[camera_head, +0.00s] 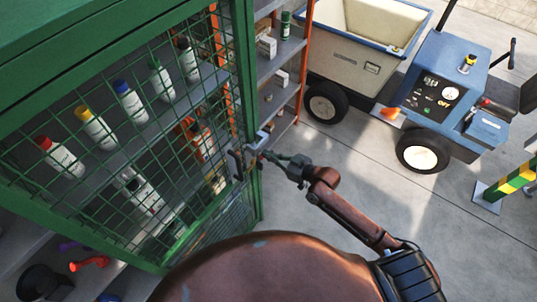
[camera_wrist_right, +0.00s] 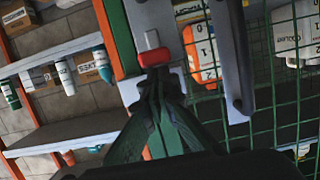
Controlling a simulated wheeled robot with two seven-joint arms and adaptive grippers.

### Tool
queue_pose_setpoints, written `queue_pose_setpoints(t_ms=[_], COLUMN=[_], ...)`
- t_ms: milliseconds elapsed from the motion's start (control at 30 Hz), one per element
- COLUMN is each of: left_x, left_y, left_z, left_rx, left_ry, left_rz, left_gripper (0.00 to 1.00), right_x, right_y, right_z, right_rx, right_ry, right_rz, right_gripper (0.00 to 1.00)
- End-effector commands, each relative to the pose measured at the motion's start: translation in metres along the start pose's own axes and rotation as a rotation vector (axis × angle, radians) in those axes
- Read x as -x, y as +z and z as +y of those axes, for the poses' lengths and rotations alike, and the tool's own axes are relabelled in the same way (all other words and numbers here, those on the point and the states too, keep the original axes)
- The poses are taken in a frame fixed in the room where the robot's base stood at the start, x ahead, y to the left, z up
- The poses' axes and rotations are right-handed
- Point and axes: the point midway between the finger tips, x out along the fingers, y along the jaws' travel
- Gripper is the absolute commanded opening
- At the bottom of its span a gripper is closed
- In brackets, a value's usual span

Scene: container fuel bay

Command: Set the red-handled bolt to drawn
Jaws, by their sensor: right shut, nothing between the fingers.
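The red-handled bolt (camera_wrist_right: 154,57) shows in the right wrist view as a short red grip on a pale metal plate at the cage door's edge. The green mesh door (camera_head: 150,150) stands at the left in the head view, with grey latch hardware (camera_head: 237,163) at its right edge. My right gripper (camera_head: 270,157) reaches this hardware from the right. In the right wrist view its dark green fingers (camera_wrist_right: 158,88) are shut and empty, tips just below the red grip. I cannot tell whether they touch it. My left gripper is not in view.
Bottles (camera_head: 95,130) stand behind the mesh. Shelves with boxes (camera_head: 266,46) are beyond the door. A blue tow tractor (camera_head: 445,85) and a cart (camera_head: 355,45) stand at the upper right. The floor between is clear.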

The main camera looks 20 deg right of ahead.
Motion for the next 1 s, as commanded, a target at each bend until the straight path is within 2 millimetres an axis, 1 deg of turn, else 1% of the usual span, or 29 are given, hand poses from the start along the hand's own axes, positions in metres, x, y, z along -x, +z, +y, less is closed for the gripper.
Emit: queue_pose_setpoints(t_ms=[233, 333, 667, 767, 867, 1000], left_x=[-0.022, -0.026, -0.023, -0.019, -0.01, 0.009], left_y=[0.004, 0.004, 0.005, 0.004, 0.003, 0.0], left_z=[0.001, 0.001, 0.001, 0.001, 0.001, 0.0], left_rx=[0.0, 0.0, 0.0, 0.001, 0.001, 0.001], left_ry=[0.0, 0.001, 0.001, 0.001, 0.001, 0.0], left_rz=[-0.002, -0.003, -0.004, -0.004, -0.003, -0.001], left_gripper=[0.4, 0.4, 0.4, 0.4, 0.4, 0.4], right_x=[-0.008, -0.009, -0.009, -0.007, -0.005, -0.001], right_y=[0.031, 0.038, 0.038, 0.034, 0.023, 0.0], right_z=[0.0, 0.0, 0.0, -0.001, -0.001, -0.001], right_rx=[0.001, 0.001, -0.002, -0.002, -0.001, 0.002], right_ry=[-0.001, -0.001, -0.001, -0.002, -0.002, -0.003], right_rz=[-0.003, -0.002, -0.007, -0.007, -0.006, 0.0], right_gripper=[0.0, 0.0, 0.0, 0.0, 0.0, 0.0])
